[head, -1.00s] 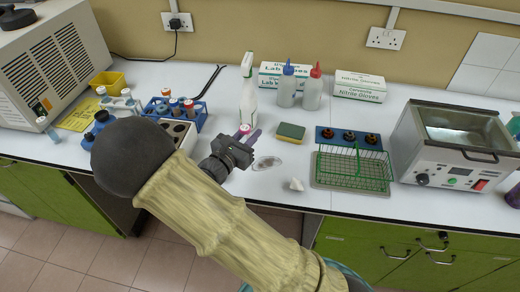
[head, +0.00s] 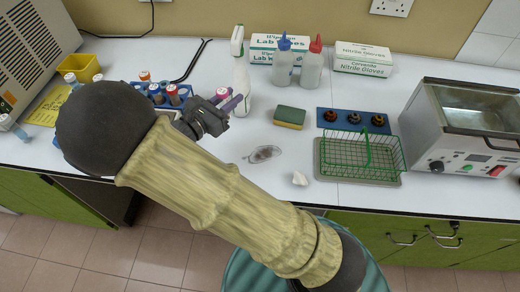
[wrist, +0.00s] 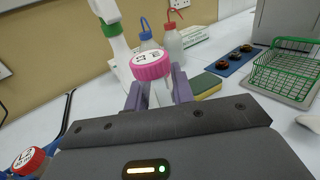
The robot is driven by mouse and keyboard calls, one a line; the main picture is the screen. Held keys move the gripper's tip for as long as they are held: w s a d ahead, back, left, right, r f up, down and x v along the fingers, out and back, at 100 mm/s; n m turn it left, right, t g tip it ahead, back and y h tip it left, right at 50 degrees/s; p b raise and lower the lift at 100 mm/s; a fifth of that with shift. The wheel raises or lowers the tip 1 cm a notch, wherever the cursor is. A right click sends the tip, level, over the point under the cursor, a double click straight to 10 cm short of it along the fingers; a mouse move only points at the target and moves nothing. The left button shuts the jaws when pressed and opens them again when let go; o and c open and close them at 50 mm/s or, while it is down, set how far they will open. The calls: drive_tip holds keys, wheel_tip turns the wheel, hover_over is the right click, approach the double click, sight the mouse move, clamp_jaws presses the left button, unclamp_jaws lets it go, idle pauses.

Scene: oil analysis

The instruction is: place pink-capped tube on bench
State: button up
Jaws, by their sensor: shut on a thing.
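The pink-capped tube (wrist: 151,68) is upright between the purple fingers of my gripper (wrist: 159,95) in the wrist view. Its white cap top carries dark marks, and the gripper is shut on it. In the head view my gripper (head: 232,102) is over the bench (head: 225,160), left of the sponge, and the pink cap (head: 223,92) shows at the fingers. The tube's lower end is hidden, so I cannot tell whether it touches the bench.
A spray bottle (head: 241,75) stands just behind the gripper. A blue rack (head: 157,95) with capped tubes is to the left. A sponge (head: 289,117), a clear dish (head: 264,154) and a green wire basket (head: 360,155) lie to the right. Bare bench lies around the dish.

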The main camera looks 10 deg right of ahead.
wheel_tip(320, 180, down, 6)
drive_tip(key=shift+f, duration=0.15)
idle(0.3)
drive_tip(key=shift+f, duration=1.85)
drive_tip(key=shift+f, duration=0.15)
drive_tip(key=o, duration=1)
drive_tip(key=shift+c, duration=0.2)
